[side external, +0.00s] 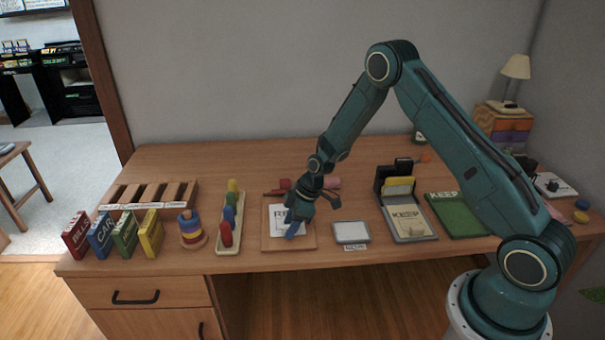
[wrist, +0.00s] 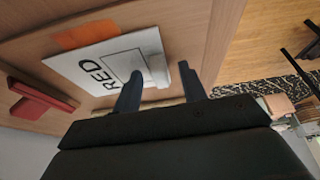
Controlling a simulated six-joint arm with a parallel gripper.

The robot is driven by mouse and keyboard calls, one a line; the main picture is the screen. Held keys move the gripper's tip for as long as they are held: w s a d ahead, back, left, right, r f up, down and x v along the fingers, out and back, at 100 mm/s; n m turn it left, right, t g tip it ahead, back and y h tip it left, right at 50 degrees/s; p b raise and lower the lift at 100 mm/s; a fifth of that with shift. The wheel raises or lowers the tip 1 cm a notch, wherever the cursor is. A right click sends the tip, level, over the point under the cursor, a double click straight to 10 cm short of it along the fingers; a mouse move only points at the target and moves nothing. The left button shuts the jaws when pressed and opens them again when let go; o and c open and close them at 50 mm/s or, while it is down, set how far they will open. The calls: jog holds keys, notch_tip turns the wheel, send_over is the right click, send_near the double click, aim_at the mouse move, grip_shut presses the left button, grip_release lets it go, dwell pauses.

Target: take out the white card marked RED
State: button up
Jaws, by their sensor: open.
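The white card marked RED (wrist: 92,66) lies in a shallow wooden tray (side external: 307,241). The card also shows in the side external view (side external: 277,217), partly hidden by my gripper. It carries black letters and a black square outline. A pale, knob-like shape (wrist: 156,68) stands at the card's edge. My gripper (wrist: 162,70) is open just over the card, with a dark blue finger on either side of that shape. I cannot tell whether the fingers touch the card. My gripper also shows over the tray in the side external view (side external: 308,216).
An orange piece (wrist: 85,35) shows beside the card, and a red block (wrist: 38,103) lies nearby.

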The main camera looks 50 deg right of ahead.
grip_shut()
jog(key=shift+r, duration=0.15)
notch_tip(320, 180, up, 20)
dwell(0.9)
dwell(0.4)
